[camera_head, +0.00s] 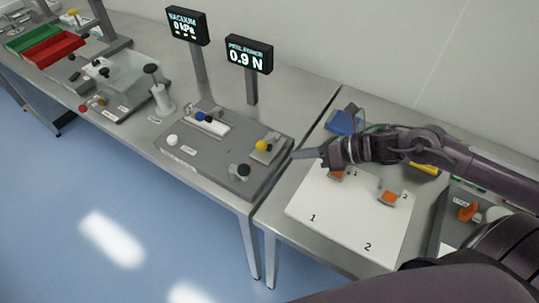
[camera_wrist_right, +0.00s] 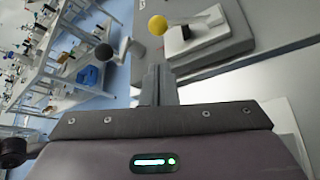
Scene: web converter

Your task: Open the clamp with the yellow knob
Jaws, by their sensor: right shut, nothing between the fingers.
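The yellow knob (camera_head: 261,146) sits on a small light clamp (camera_head: 268,153) at the right end of a grey fixture plate (camera_head: 215,148). In the right wrist view the yellow knob (camera_wrist_right: 157,25) is ahead of the fingers, near the top, with the pale clamp block (camera_wrist_right: 198,32) to its right. My right gripper (camera_head: 296,155) comes in from the right, shut and empty, its tip just right of the clamp. In the wrist view its shut fingers (camera_wrist_right: 158,80) point toward the knob with a gap between. My left gripper is not in view.
A blue knob (camera_head: 200,116), a white knob (camera_head: 172,140) and a black knob (camera_head: 243,170) are on the same plate. Two displays read 0 kPa (camera_head: 187,25) and 0.9 N (camera_head: 248,55). A white numbered board (camera_head: 335,215) with orange-marked pieces lies on the right table.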

